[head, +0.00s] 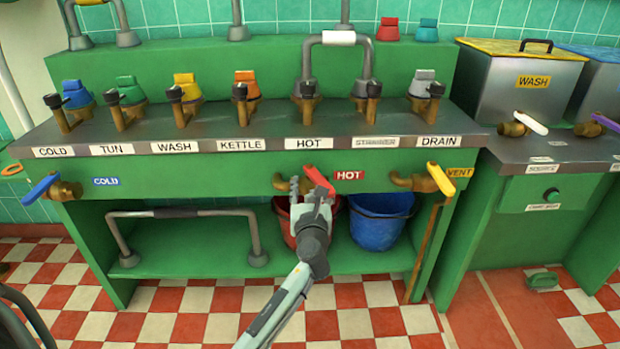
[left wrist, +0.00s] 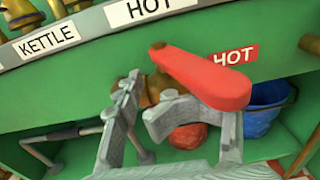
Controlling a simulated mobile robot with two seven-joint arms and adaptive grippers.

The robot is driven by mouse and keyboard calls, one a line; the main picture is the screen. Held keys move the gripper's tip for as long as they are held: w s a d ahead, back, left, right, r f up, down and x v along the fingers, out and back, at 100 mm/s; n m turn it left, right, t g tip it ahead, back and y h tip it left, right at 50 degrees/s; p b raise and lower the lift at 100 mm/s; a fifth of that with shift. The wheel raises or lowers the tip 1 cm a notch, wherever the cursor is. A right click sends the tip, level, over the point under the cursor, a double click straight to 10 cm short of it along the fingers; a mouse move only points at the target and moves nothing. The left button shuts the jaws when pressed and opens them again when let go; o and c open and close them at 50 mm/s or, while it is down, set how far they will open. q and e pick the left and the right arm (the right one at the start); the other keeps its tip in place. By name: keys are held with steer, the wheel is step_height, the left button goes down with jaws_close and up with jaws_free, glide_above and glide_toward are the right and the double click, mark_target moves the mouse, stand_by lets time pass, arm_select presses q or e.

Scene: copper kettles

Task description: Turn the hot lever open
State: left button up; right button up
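The hot lever (head: 319,178) is a red handle on a brass valve, on the green front panel beside the red HOT label (head: 350,175). In the left wrist view the red lever (left wrist: 207,78) slants down to the right from its pivot. My left gripper (head: 311,192) is right at the lever, just below it. In the left wrist view its two grey fingers (left wrist: 143,108) are spread apart, with the brass valve body (left wrist: 160,86) showing behind them. The lever passes over the right finger; I cannot tell whether they touch. My right gripper is not in view.
A blue lever (head: 40,189) is at the left and a yellow VENT lever (head: 441,179) at the right. A red bucket (head: 284,226) and a blue bucket (head: 380,225) stand on the shelf below. A row of small taps lines the counter above.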

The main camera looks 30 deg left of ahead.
arm_select(q)
steer(key=r, duration=0.1)
steer(key=w+r, duration=0.1)
steer(key=shift+r, duration=0.4)
steer(key=shift+s+f, duration=0.3)
steer(key=shift+f, duration=0.65)
steer(key=shift+s+d+f, duration=0.3)
steer(key=shift+d, duration=0.15)
steer(key=shift+s+d+r, duration=0.15)
steer(key=shift+s+d, duration=0.3)
steer(key=shift+d, duration=0.1)
steer(key=s+d+p, duration=0.1)
steer(key=s+d, duration=0.3)
steer(key=d, duration=0.1)
steer(key=shift+d+f, duration=0.2)
